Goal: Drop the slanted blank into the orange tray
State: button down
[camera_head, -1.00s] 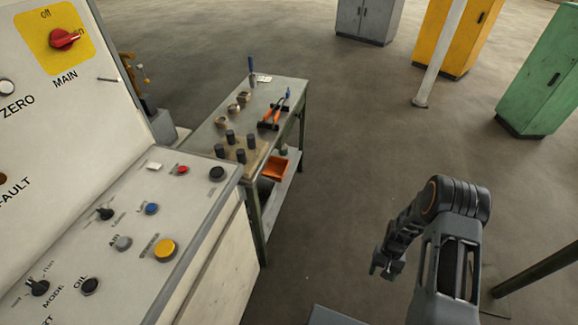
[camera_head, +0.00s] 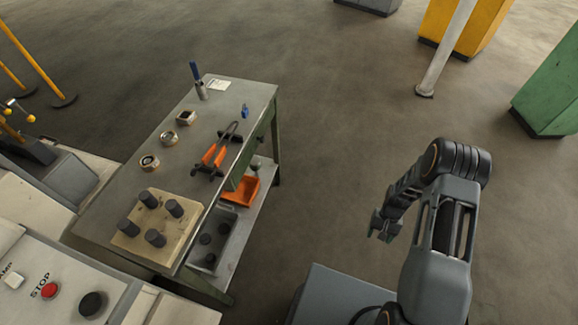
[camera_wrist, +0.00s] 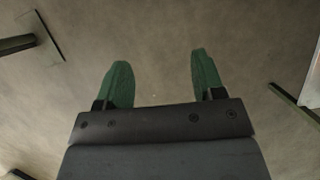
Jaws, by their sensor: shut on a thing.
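The orange tray (camera_head: 232,196) sits on the lower shelf of the workbench in the head view, partly hidden by the bench top. Several dark cylindrical blanks, one of them here (camera_head: 155,238), stand on a tan block (camera_head: 183,236) at the bench's near end. I cannot tell which blank is the slanted one. A small dark piece (camera_head: 255,165) shows by the orange tray's far end. My gripper (camera_head: 381,232) hangs over the floor, right of the bench and apart from it. In the wrist view my gripper (camera_wrist: 160,75) has its green fingers wide apart, with only floor between them.
A grey bin (camera_head: 228,213) with dark round pieces is on the lower shelf. A control panel (camera_head: 60,285) stands near left.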

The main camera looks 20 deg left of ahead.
aim_at(244, 189)
jog(key=i, duration=2.05)
jog(key=u, duration=4)
